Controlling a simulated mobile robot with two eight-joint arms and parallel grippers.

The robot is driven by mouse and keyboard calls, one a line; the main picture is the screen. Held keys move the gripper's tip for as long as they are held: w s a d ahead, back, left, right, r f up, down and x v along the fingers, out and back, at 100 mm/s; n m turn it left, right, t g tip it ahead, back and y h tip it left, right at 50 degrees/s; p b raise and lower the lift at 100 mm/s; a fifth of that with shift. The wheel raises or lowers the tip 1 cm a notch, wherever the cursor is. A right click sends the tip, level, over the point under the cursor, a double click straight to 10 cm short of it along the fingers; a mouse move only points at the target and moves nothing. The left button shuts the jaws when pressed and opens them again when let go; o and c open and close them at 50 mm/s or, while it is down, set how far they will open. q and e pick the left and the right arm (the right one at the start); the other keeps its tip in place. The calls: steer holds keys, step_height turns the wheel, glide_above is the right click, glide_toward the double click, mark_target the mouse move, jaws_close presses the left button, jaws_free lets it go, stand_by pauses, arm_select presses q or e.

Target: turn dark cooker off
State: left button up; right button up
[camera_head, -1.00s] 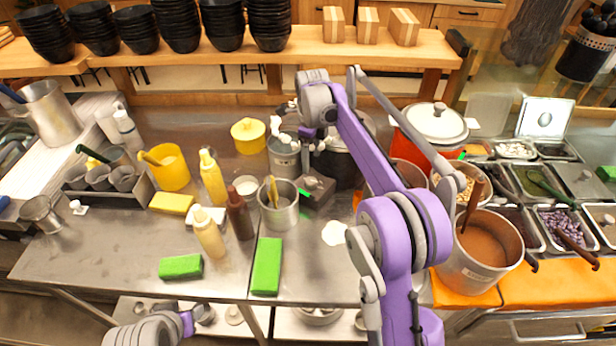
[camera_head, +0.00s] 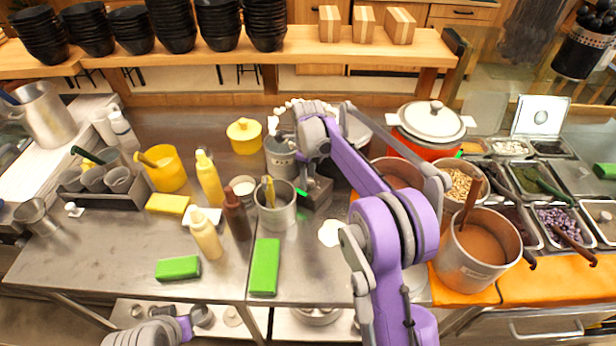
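The dark cooker (camera_head: 345,167) stands behind the middle of the counter, largely hidden by my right arm. Its low grey front box (camera_head: 318,194) sticks out toward me, with a small bright green mark at its left side. My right gripper (camera_head: 309,176) points down at the top of this front box, close to it. I cannot tell whether it touches the box, and the fingers are too small and dark to show whether they are open. A piece of my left arm shows at the bottom left, but its gripper is not in view.
A red cooker with a white lid (camera_head: 432,122) stands to the right. A steel pot with yellow-handled tools (camera_head: 277,214) is close to the left of the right gripper. Squeeze bottles (camera_head: 206,236) stand farther left. The counter front is clear between two green sponges (camera_head: 264,266) and an orange cloth (camera_head: 466,294).

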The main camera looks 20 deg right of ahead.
jaws_close()
